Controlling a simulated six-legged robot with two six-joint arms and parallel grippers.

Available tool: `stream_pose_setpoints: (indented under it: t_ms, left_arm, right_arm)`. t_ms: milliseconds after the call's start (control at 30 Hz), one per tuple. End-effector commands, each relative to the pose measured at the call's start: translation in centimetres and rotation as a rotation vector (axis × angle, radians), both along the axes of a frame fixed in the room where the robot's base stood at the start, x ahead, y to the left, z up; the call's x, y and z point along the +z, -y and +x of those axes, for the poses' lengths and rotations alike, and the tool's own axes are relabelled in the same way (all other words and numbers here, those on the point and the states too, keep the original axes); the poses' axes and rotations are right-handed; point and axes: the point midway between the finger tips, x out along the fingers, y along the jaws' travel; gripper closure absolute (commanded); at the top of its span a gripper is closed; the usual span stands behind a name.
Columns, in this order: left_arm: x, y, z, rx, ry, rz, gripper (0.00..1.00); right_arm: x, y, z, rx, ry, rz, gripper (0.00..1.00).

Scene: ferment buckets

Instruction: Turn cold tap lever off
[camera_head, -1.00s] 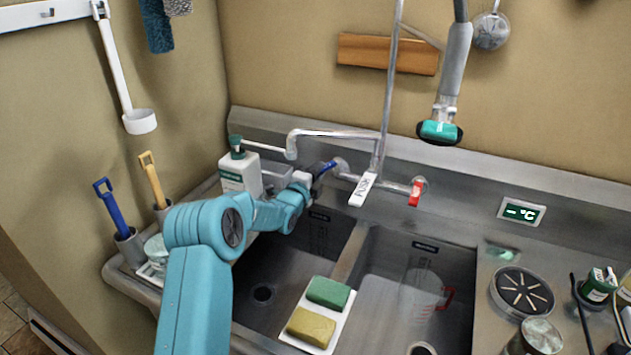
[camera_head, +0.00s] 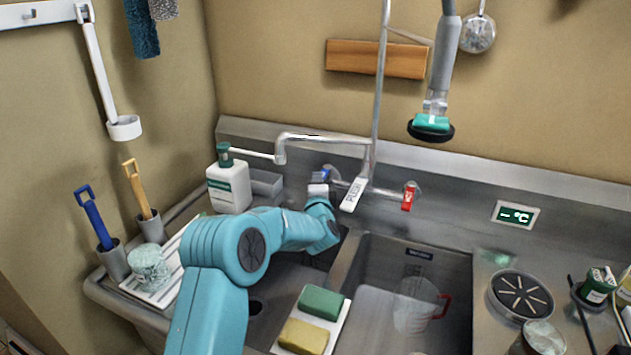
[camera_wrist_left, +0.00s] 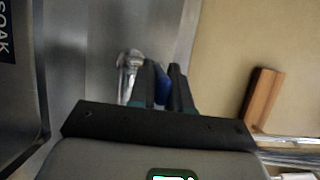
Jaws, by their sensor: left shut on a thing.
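The blue cold tap lever (camera_head: 321,174) is at the left end of the wall tap, mostly hidden by my left gripper (camera_head: 320,186). In the left wrist view the blue lever (camera_wrist_left: 163,88) sits between the two dark fingers of my left gripper (camera_wrist_left: 163,85), which are shut on it. The shiny metal tap body (camera_wrist_left: 129,70) shows just left of the fingers there. The red lever (camera_head: 409,196) hangs down at the right end of the tap. My right gripper is not in view.
A white PUSH lever (camera_head: 352,194) and the riser pipe (camera_head: 379,90) stand close to the right of my gripper. A soap bottle (camera_head: 229,187) is at its left. Green and yellow sponges (camera_head: 322,302) lie on the sink divider. A spray head (camera_head: 431,125) hangs at the upper right.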

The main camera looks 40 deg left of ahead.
Motion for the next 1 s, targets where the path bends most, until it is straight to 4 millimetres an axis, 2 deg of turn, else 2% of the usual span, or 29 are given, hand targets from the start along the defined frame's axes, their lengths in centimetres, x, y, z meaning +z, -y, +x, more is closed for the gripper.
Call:
stream_pose_setpoints:
  t_ms: [300, 333, 400, 767, 867, 1000]
  left_arm:
    - [-0.1, 0.0, 0.0, 0.002, -0.001, -0.001, 1.00]
    - [-0.1, 0.0, 0.0, 0.002, -0.001, -0.001, 0.79]
    - [-0.1, 0.0, 0.0, 0.002, -0.001, -0.001, 0.62]
    - [-0.1, 0.3, -0.3, 0.001, 0.000, -0.001, 0.62]
    - [-0.1, 1.2, -1.2, 0.000, 0.000, -0.001, 0.62]
    - [-0.2, 3.2, -3.5, -0.001, -0.001, -0.002, 0.62]
  right_arm:
    - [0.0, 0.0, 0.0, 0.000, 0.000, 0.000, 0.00]
    - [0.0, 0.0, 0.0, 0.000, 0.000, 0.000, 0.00]
    - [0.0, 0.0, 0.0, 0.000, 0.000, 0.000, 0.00]
    - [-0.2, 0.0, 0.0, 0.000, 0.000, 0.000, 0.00]
    - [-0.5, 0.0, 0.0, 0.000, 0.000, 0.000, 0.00]
    - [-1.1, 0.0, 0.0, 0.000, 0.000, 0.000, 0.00]
